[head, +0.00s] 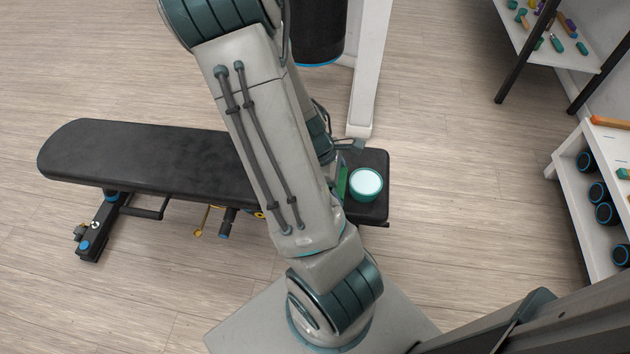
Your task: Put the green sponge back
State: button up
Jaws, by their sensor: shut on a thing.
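My gripper (350,148) is over the right end of the black bench, mostly hidden behind my own arm. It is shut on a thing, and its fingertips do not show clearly. A narrow green strip, seemingly the green sponge (342,182), shows at the arm's right edge, just left of a round teal container. Most of it is hidden by the arm, and I cannot tell whether it touches the bench.
The teal container (366,184) with a pale inside stands on the bench (140,155). A white rack (575,190) holding dark rollers is at the right. A shelf (575,60) with small coloured items is at the upper right. Wooden floor between is clear.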

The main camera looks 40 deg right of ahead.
jog(key=w+f+b, duration=0.1)
jog(key=w+f, duration=0.1)
jog(key=w, duration=0.1)
jog(key=w+d+f+b, duration=0.1)
jog(key=w+f, duration=0.1)
jog(key=w, duration=0.2)
jog(key=w+f, duration=0.2)
jog(key=w, duration=0.1)
jog(key=shift+w+d+f+b, duration=0.2)
jog(key=shift+d+f+b, duration=0.05)
jog(key=shift+b, duration=0.15)
jog(key=shift+f+b, duration=0.55)
jog(key=shift+f, duration=1.2)
jog(key=shift+f, duration=0.2)
jog(key=o, duration=0.8)
jog(key=p+v, duration=0.4)
jog(key=v, duration=1)
jog(key=s+a+r+m+t+y, duration=0.1)
jog(key=s+a+r+m, duration=0.3)
jog(key=a+r, duration=0.4)
jog(key=s+a+r+m+t+y, duration=0.2)
jog(key=s+a+r, duration=0.5)
jog(key=a, duration=0.4)
jog(key=shift+s+r+m+t, duration=0.3)
jog(key=shift+r+m+t, duration=0.35)
jog(key=shift+m+t, duration=0.3)
